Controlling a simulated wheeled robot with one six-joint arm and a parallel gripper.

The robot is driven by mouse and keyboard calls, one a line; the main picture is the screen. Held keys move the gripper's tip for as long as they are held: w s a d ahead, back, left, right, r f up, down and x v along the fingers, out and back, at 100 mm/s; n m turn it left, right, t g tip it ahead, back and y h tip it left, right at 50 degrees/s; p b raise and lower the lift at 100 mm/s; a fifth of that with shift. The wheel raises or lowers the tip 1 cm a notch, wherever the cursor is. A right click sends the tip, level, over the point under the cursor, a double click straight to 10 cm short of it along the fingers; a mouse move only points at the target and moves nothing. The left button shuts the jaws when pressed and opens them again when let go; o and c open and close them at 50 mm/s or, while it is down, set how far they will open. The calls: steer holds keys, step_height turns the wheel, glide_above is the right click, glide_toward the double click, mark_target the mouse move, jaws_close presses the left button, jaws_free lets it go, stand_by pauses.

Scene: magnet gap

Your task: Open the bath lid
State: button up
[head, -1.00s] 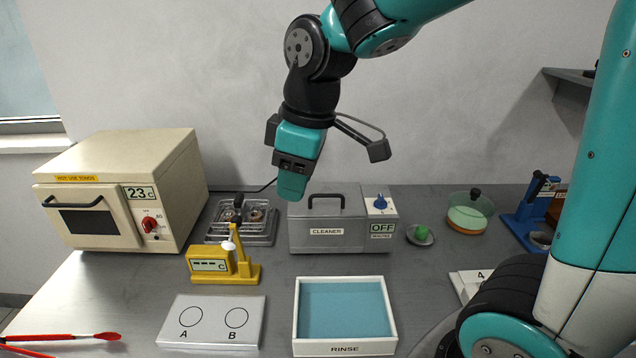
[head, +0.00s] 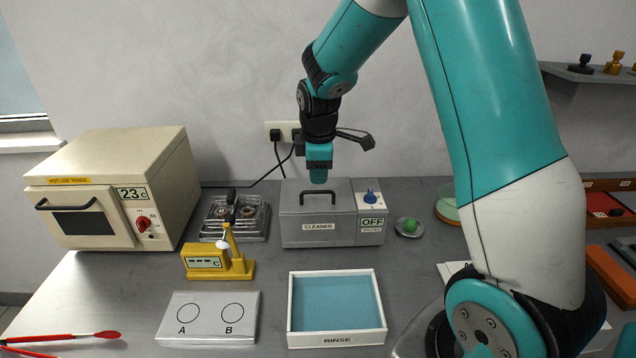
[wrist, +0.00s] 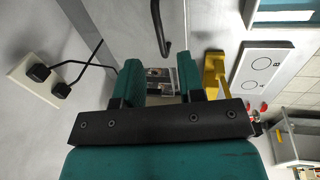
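The bath is a grey box labelled CLEANER (head: 317,228) at the back middle of the bench, with its lid shut. A dark handle (head: 320,196) arches on the lid and also shows in the wrist view (wrist: 157,25). My gripper (head: 318,180) points down just above the handle in the head view. In the wrist view its two teal fingers (wrist: 160,82) stand apart with nothing held between them. The handle shows beyond the fingertips there; I cannot tell the exact gap. The bath's right panel has a blue knob (head: 370,197) and a display reading OFF.
A white RINSE tray (head: 337,340) and an A/B plate (head: 207,320) lie in front.

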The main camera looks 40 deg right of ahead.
mark_target(318, 192)
steer(key=shift+w+d+f+p, duration=0.1)
steer(key=shift+w+f, duration=0.05)
steer(key=shift+f, duration=0.75)
steer(key=shift+w+d+f+p, duration=0.1)
steer(key=shift+w+f+p, duration=0.05)
steer(key=shift+f, duration=0.8)
steer(key=shift+w+d+f+p, duration=0.1)
steer(key=shift+w+f, duration=0.05)
steer(key=shift+f, duration=0.75)
jaws_close()
